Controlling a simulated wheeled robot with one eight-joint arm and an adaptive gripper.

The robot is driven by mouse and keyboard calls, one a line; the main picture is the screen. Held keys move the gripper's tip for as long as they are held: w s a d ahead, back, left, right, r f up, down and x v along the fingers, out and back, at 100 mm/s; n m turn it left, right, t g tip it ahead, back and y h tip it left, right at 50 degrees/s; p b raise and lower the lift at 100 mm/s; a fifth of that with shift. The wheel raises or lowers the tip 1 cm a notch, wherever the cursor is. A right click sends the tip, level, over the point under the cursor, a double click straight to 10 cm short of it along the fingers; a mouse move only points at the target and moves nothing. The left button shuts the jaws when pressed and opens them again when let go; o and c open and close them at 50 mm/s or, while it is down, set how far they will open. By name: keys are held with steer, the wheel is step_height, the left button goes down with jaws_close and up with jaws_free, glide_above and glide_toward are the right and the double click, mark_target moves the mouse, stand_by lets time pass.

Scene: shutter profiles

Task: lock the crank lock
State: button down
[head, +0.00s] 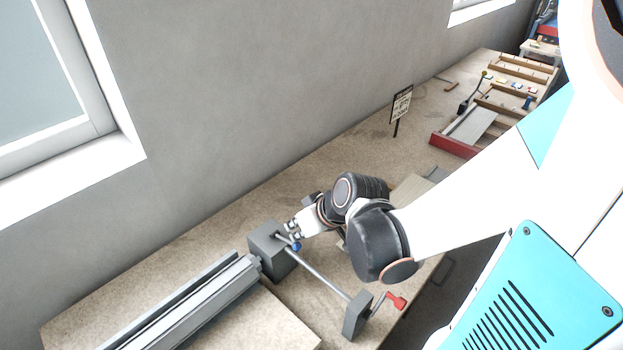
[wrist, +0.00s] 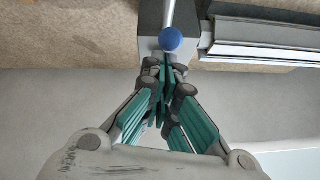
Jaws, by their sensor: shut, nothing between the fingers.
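The crank lock appears to be the dark grey block (head: 268,250) on the bench, with a blue ball knob (head: 296,247) at its side facing my gripper. In the wrist view the blue knob (wrist: 171,39) sits on the grey block (wrist: 152,22). A metal rod (head: 322,276) runs from this block to a smaller grey block (head: 357,315) with a red handle (head: 396,301). My gripper (head: 291,230) is shut and empty, right by the knob. In the wrist view its green-padded fingers (wrist: 166,72) end just below the knob; I cannot tell whether they touch.
A grey profile rail (head: 190,305) extends left from the block. Behind my arm stand a small sign (head: 400,104) and a wooden rack (head: 510,85) with small parts. A grey wall (head: 250,90) bounds the bench at the back. The bench between sign and block is mostly clear.

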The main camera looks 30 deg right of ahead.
mark_target(300, 243)
steer(key=shift+s+d+f+b, duration=0.15)
steer(key=shift+s+f+b, duration=0.85)
steer(key=shift+f, duration=0.2)
steer(key=shift+s, duration=0.1)
